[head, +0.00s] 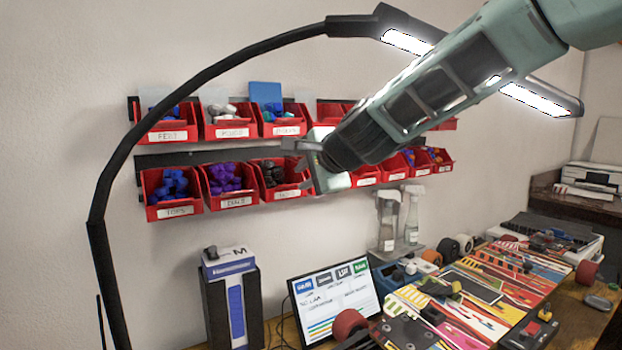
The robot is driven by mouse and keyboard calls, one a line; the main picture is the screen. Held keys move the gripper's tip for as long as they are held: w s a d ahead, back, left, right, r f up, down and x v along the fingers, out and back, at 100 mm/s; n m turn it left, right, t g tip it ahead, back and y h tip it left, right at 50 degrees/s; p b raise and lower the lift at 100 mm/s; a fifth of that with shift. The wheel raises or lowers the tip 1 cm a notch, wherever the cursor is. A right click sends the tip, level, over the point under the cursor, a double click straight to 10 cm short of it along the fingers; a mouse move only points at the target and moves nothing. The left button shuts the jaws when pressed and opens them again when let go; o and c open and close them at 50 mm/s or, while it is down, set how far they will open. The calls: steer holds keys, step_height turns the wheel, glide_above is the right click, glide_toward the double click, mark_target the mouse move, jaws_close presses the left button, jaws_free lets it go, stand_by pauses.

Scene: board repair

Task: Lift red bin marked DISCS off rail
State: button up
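Red bins hang in two rows on dark wall rails. The label marked DISCS cannot be read for certain at this size. In the lower row, the second bin from the left (209,203) holds purple pieces and has a short, blurred label. To its right a red bin (290,193) holds black pieces. My gripper (303,163) is in front of the right side of this black-piece bin, and I cannot tell whether it touches it. The fingers are small and partly hidden by the wrist, so their opening is unclear. My arm hides several bins behind it.
A black curved lamp arm (160,108) arches in front of the wall. Below stand a monitor (335,301), spray bottles (388,225) and a cluttered bench with skateboard decks (470,312).

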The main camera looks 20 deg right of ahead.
mark_target(291, 185)
steer(key=shift+b+x, duration=1.35)
steer(key=shift+x, duration=1.8)
jaws_close()
steer(key=shift+r+g+p, duration=0.3)
steer(key=shift+r+p, duration=0.25)
steer(key=shift+p, duration=1.4)
steer(key=shift+r+b, duration=0.35)
steer(key=shift+b, duration=0.05)
steer(key=shift+s, duration=0.1)
steer(key=s+d+p, duration=0.1)
steer(key=s+d, duration=0.2)
steer(key=s, duration=1.1)
steer(key=shift+s, duration=0.25)
